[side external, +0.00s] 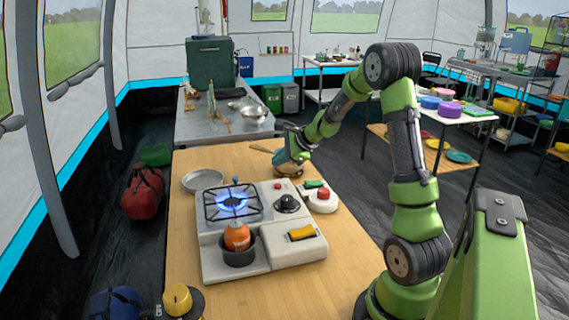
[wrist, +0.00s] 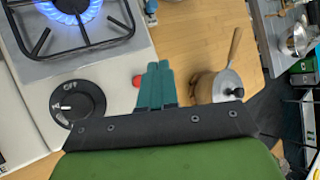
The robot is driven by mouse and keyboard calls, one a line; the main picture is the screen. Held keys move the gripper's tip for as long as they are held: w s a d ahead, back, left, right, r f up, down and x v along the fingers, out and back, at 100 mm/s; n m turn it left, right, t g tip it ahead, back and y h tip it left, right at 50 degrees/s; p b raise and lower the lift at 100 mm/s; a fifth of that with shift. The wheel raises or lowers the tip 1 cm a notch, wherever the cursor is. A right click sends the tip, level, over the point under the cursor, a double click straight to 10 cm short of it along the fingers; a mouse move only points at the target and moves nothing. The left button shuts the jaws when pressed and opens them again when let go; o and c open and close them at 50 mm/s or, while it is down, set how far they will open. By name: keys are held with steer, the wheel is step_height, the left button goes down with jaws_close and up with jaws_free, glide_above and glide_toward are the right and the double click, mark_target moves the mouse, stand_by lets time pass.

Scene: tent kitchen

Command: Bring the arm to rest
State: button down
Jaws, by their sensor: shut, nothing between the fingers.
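My green arm reaches over the wooden table (side external: 325,287) from the right. My gripper (side external: 288,168) is above the table behind the stove, in front of a small pot that it mostly hides in the side view. In the wrist view, my teal fingers (wrist: 157,68) are together with nothing between them. The lidded pot (wrist: 205,88), with a wooden handle, shows right of the fingers. The stove's black knob (wrist: 77,103) is to their left. I cannot tell the exact height of the fingers.
The stove (side external: 265,260) has a lit burner with a blue flame (side external: 233,201). An orange canister (side external: 237,236) stands in a dark cup at its front. A metal plate (side external: 203,180) lies left of it. A red button on a white base (side external: 323,200) sits right. The front right tabletop is clear.

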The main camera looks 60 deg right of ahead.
steer(key=a+n, duration=0.1)
steer(key=s+a, duration=0.1)
steer(key=s+a+n+g+y, duration=0.1)
steer(key=shift+a+f+n, duration=0.1)
steer(key=shift+f+n, duration=0.2)
steer(key=shift+f, duration=0.1)
steer(key=s+a+r+n, duration=0.4)
steer(key=a+n, duration=0.3)
steer(key=a, duration=0.2)
steer(key=s+a+r+n+y, duration=0.1)
steer(key=s+a+r+n, duration=0.3)
steer(key=s+a+n, duration=0.3)
steer(key=s+a+r+n+g, duration=0.1)
steer(key=s+a+r+n, duration=0.2)
steer(key=a, duration=0.9)
steer(key=shift+s+r+n, duration=0.4)
steer(key=shift+s+n, duration=0.85)
steer(key=shift+n, duration=0.65)
steer(key=shift+a, duration=0.1)
